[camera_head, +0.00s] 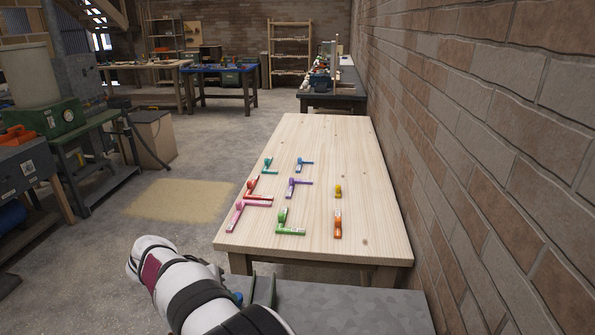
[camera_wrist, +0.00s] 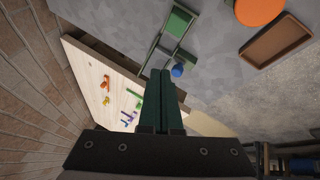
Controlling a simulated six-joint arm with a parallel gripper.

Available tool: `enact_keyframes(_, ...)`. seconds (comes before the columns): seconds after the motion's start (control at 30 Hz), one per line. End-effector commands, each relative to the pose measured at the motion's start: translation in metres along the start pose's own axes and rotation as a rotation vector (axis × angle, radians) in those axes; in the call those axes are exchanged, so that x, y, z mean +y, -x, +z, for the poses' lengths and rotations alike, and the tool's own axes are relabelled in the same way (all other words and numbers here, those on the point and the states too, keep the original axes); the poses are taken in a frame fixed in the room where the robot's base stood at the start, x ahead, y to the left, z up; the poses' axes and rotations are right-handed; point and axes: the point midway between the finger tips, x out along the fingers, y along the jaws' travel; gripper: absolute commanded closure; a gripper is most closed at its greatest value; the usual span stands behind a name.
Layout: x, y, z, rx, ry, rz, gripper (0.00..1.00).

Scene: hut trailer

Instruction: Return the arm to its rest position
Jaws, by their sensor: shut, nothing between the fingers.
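My gripper (camera_wrist: 161,74) shows in the wrist view with its two dark green fingers pressed together and nothing between them. It is above the grey surface, away from the objects on the wooden table (camera_head: 330,125). My white and black arm crosses the bottom left of the head view, in front of the table's near edge. I cannot clearly make out my gripper in the head view. The wooden table also shows tilted at the left of the wrist view (camera_wrist: 88,66).
Several coloured L-shaped pieces, such as a green one (camera_head: 290,231) and a purple one (camera_head: 298,182), lie on the table. Orange (camera_head: 338,224) and yellow (camera_head: 338,191) pieces lie at right. A brick wall (camera_head: 480,130) runs along the right. A brown tray (camera_wrist: 275,42) shows in the wrist view.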

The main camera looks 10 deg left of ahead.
Motion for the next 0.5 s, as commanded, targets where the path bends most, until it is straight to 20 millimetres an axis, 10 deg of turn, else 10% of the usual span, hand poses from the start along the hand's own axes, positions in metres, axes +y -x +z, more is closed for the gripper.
enact_keyframes(0.1,0.115,0.024,0.059,-0.182,-0.2,-0.037,1.0)
enact_keyframes(0.2,0.18,0.05,0.14,-0.329,-0.381,-0.103,1.0)
enact_keyframes(0.4,0.198,0.095,0.293,-0.505,-0.721,-0.287,1.0)
enact_keyframes(0.5,0.184,0.101,0.326,-0.53,-0.81,-0.345,1.0)
